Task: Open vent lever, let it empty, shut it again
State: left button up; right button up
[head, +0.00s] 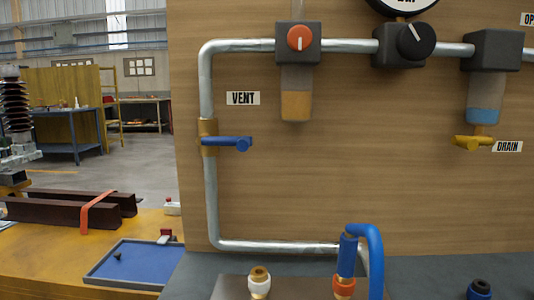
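The blue vent lever (228,143) is on a brass valve body (208,132) in the vertical run of the silver pipe (211,195), left on the wooden panel. The lever points right, about level and crosswise to that pipe. The VENT label (243,98) is above it. A round gauge (405,4) is mostly cut off at the top edge, so its reading is hidden. Neither of my grippers shows in the head view.
Right of the lever are an orange-knob unit (301,38), a black-knob regulator (405,45) and a yellow drain lever (473,142). A blue hose (374,255) rises below. A blue tray (135,262) and dark beams (60,207) lie left. The panel around the lever is clear.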

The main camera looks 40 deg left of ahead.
aim_at(243, 144)
jog(key=u, duration=1.35)
